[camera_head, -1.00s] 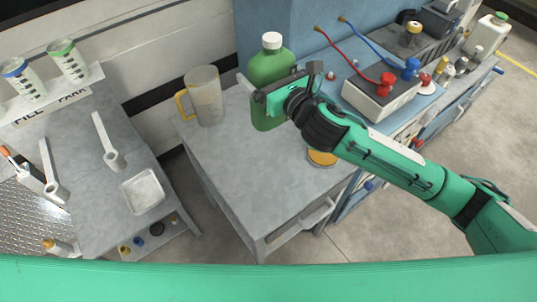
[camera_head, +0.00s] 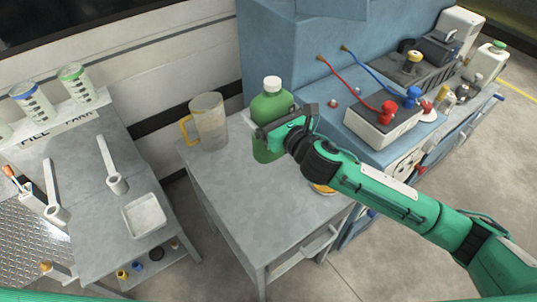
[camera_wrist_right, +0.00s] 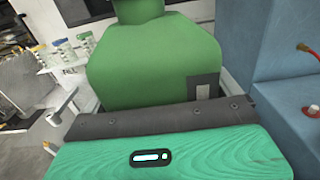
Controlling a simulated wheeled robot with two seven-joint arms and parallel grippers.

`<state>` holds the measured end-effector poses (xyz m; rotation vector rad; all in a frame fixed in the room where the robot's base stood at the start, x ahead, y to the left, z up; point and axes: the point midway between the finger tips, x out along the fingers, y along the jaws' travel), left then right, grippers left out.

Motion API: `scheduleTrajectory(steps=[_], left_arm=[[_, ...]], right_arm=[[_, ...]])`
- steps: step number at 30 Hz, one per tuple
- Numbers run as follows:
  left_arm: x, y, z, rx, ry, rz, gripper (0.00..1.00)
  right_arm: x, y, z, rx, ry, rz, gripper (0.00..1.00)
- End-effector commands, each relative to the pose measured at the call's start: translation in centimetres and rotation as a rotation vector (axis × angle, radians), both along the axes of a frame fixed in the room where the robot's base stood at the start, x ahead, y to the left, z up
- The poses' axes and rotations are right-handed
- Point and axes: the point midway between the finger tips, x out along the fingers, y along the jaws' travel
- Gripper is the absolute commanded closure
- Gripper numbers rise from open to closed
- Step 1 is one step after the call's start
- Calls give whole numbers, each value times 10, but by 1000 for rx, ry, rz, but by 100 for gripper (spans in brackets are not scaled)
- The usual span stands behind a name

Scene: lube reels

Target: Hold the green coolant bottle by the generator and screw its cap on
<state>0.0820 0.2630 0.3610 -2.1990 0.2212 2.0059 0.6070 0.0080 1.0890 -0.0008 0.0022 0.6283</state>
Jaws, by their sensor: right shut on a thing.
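The green coolant bottle (camera_head: 268,108) stands upright on the grey table beside the blue generator housing (camera_head: 262,50). A white cap (camera_head: 272,83) sits on its neck; I cannot tell how tightly. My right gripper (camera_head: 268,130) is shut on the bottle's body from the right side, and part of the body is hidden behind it. In the right wrist view the green bottle (camera_wrist_right: 150,60) fills the middle above the dark gripper edge (camera_wrist_right: 160,118), its top cut off by the frame. My left gripper is not in view.
A clear jug with a yellow handle (camera_head: 208,122) stands left of the bottle. The grey table front (camera_head: 240,195) is clear. A charger box with red and blue cables (camera_head: 383,125) lies right. A yellow-rimmed round item (camera_head: 322,189) is partly under my arm.

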Motion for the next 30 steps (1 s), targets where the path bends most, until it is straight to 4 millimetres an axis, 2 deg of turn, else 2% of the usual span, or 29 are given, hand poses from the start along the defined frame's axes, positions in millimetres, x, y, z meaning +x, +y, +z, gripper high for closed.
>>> scheduleTrajectory(steps=[9, 13, 18, 27, 30], left_arm=[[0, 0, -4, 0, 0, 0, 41], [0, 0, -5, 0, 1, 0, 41], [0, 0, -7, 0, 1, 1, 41], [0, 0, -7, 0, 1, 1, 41], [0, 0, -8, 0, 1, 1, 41]], right_arm=[[-1, 0, -69, 3, 3, -1, 69], [-1, 0, -92, 2, 3, -1, 69], [0, 0, -106, 2, -2, 0, 69], [0, 0, -106, 2, -4, 1, 69], [0, 0, -112, 2, -1, 0, 69]])
